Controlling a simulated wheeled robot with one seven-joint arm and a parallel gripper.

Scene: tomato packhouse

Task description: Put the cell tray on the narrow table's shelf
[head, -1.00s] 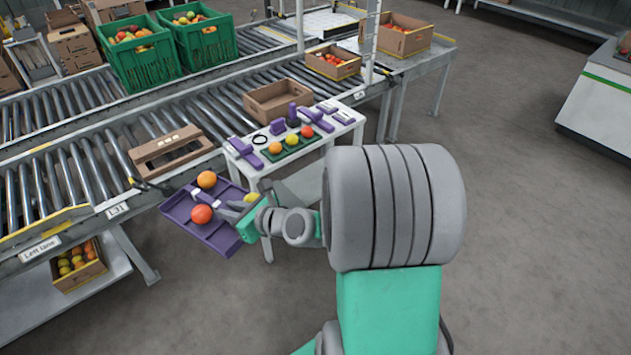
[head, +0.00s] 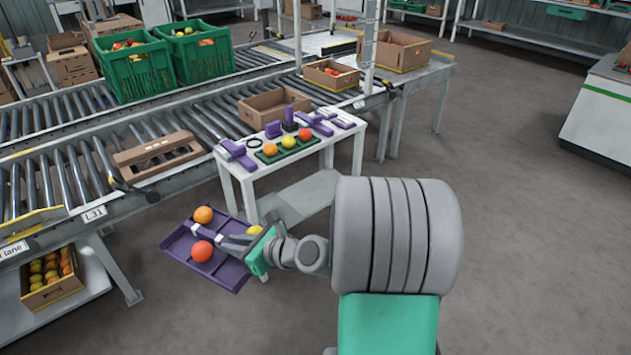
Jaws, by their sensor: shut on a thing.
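The purple cell tray (head: 220,272) hangs in the air in front of the narrow table, at the lower left of the head view. It carries an orange fruit, a red tomato and a yellow fruit. My gripper (head: 236,245) is shut on the tray, reaching over it from the right; the exact grip is partly hidden. The narrow white table (head: 238,171) stands behind the tray. Its lower shelf (head: 313,193) shows bare on the right; its left part is hidden by the tray and my arm.
The narrow table's top holds purple tools, a black ring and a green mat with several fruits. The roller conveyor (head: 72,158) runs behind it, with a cardboard box (head: 272,112) and green crates (head: 137,72). A fruit box (head: 52,287) sits at lower left. Floor on the right is clear.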

